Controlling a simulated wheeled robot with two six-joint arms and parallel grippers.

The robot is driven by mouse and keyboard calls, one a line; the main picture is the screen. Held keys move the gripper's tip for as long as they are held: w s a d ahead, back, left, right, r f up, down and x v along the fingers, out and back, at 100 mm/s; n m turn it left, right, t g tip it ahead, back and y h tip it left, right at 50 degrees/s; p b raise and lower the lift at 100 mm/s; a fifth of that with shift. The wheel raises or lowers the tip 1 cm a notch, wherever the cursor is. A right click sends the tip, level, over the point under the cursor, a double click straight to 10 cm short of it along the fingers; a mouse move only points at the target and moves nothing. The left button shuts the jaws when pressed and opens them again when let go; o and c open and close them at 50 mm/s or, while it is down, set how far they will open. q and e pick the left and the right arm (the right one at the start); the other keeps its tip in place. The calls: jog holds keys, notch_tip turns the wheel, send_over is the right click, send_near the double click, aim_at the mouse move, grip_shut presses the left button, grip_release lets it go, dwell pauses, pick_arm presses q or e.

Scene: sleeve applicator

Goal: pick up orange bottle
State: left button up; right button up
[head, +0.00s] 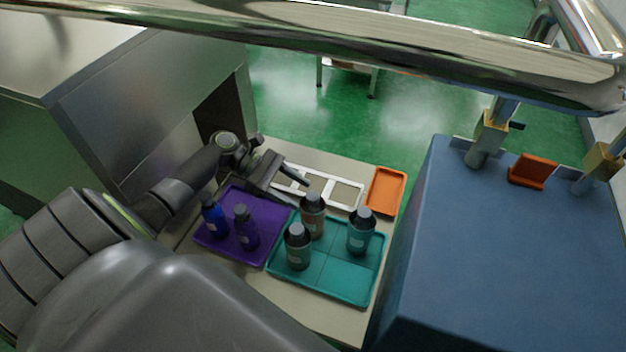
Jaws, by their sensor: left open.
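The orange bottle (312,224) looks brownish-orange with a dark grey cap and stands upright at the back of the teal tray (340,287). A grey-green bottle (298,257) stands in front of it and a teal bottle (360,242) to its right, on the same tray. My left gripper (299,191) is open and empty, with its fingers pointing right, just up and left of the orange bottle's cap. I cannot tell whether a finger touches the bottle. My right gripper is not in view.
A purple tray (218,249) with a blue bottle (214,221) and a purple bottle (246,234) lies left of the teal tray. A white sectioned frame (345,194) and an orange tray (386,190) lie behind. A big blue box-shaped machine (500,260) blocks the right side.

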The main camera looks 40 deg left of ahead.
aim_at(318, 205)
pick_arm(q)
jog(key=shift+d+f, duration=0.25)
jog(key=shift+d, duration=0.35)
jog(key=d+b, duration=0.1)
jog(key=w+d+f+b, duration=0.2)
jog(key=shift+w+d+f+b, duration=0.1)
jog(key=shift+d+f+b, duration=0.1)
jog(key=shift+d+b, duration=0.15)
jog(key=shift+d, duration=0.35)
jog(key=shift+w+d+f, duration=0.1)
jog(key=shift+w+d, duration=0.1)
jog(key=shift+a, duration=0.1)
jog(key=shift+c, duration=0.4)
grip_shut()
